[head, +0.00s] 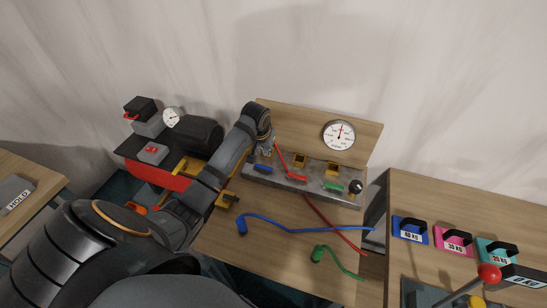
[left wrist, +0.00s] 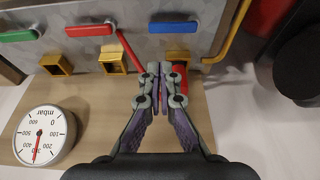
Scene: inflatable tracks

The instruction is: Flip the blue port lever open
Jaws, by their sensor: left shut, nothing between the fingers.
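The blue port lever (head: 263,168) is a small blue bar at the left end of the grey manifold (head: 313,185). It also shows in the left wrist view (left wrist: 183,27), lying lengthwise along the manifold's face. My left gripper (head: 267,150) is above and behind that end of the manifold. In the left wrist view its fingertips (left wrist: 162,66) are together and empty, just short of the blue lever and in front of a brass fitting (left wrist: 178,56). A visible gap separates the fingertips from the lever. My right gripper is not in view.
A red lever (head: 297,178) and a green lever (head: 333,186) sit further right on the manifold. A thin red rod or hose (left wrist: 130,52) slants close beside the gripper. A pressure gauge (head: 339,135) is on the backboard. Blue (head: 300,230), red and green hoses lie on the wooden table.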

